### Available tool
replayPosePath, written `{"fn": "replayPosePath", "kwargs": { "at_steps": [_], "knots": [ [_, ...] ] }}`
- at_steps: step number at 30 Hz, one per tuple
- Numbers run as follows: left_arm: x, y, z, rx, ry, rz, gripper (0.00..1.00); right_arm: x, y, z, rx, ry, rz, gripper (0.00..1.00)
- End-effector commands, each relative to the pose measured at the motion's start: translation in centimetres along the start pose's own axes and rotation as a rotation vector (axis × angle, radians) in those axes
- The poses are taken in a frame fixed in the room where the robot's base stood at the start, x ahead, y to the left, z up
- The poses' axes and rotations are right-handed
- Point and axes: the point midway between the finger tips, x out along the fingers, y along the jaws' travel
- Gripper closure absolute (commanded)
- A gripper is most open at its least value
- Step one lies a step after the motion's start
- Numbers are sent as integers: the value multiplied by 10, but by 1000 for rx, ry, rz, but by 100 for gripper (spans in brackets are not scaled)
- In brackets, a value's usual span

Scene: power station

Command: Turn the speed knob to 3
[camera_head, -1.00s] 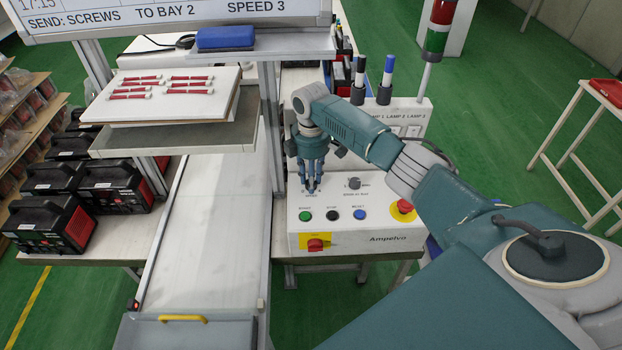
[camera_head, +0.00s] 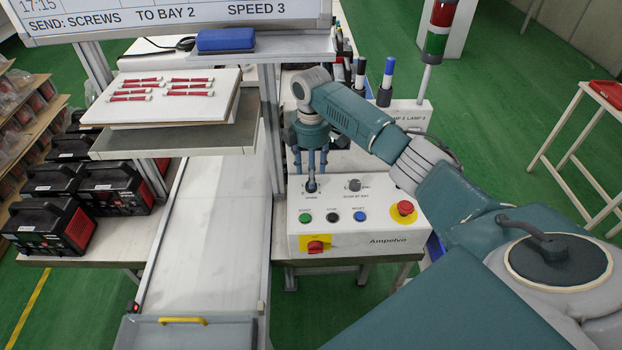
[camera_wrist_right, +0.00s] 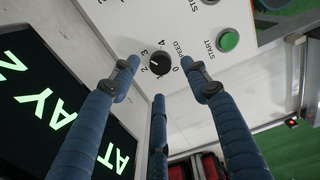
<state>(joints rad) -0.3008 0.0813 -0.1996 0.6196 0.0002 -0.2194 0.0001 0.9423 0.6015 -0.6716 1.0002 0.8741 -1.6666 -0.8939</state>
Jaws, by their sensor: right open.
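The speed knob (camera_head: 311,187) is a small dark dial at the upper left of the white control panel (camera_head: 375,245). In the right wrist view the knob (camera_wrist_right: 160,64) is black with a white pointer mark, ringed by printed numbers. The mark points between the 2 and the 3; I cannot tell its exact reading. My right gripper (camera_head: 311,166) points down just above the knob, its blue fingers open and apart from it. In the right wrist view the open fingers (camera_wrist_right: 160,85) spread around the knob, holding nothing. My left gripper is not in view.
A second knob (camera_head: 354,185) sits right of the speed knob. Two marker-like posts (camera_head: 386,82) stand behind. A metal upright (camera_head: 271,125) rises close to the gripper's left.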

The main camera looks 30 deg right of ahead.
Motion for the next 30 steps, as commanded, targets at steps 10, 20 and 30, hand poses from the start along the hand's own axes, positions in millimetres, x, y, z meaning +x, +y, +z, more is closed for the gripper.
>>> {"fn": "replayPosePath", "kwargs": {
  "at_steps": [10,20,30],
  "knots": [
    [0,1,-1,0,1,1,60,-33,0,0,0,0,0,54],
    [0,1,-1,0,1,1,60,-33,0,0,0,0,0,54],
    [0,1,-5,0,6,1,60,-32,0,0,0,0,-1,54]
  ]
}}
